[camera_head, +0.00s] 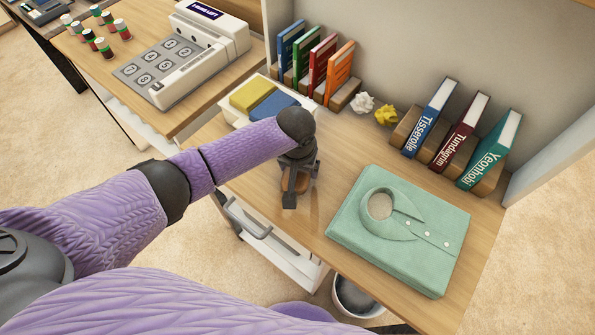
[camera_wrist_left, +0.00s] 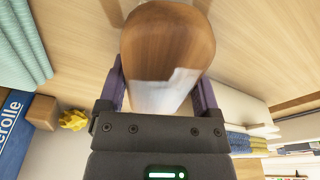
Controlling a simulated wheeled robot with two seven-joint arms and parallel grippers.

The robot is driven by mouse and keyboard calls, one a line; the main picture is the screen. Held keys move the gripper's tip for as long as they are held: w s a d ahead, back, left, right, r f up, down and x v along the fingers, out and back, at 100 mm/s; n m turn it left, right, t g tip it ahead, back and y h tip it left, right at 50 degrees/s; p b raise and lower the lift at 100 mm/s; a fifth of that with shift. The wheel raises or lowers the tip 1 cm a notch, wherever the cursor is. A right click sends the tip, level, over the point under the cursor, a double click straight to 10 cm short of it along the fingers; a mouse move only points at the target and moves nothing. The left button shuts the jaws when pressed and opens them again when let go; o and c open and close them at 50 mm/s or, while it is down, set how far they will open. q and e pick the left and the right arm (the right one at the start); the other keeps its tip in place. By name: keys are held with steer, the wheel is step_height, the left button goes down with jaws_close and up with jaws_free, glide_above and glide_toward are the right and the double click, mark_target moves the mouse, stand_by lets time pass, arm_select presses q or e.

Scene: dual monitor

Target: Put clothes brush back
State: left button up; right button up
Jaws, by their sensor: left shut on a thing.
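The clothes brush (camera_wrist_left: 168,45) has a wooden, rounded body and fills the top middle of the left wrist view. My left gripper (camera_wrist_left: 160,90) is shut on it, with one finger on each side. In the head view my left gripper (camera_head: 298,185) is over the wooden desk, left of the folded green shirt (camera_head: 395,235). Only a small brown part of the brush (camera_head: 293,181) shows there, between the fingers. Whether the brush touches the desk I cannot tell. My right gripper is not in view.
Upright books (camera_head: 318,60) stand at the back, with more books (camera_head: 455,130) to the right. Crumpled paper balls (camera_head: 385,115) lie between them. A white tray (camera_head: 235,113) holds yellow and blue items. A drawer unit (camera_head: 270,245) and a bin (camera_head: 355,297) are below the desk.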

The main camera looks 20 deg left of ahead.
arm_select(q)
steer(key=shift+f, duration=0.65)
steer(key=shift+r, duration=0.2)
steer(key=shift+f, duration=0.1)
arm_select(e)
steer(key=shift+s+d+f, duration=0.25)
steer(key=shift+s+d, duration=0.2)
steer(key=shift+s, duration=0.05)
arm_select(q)
steer(key=o, duration=0.9)
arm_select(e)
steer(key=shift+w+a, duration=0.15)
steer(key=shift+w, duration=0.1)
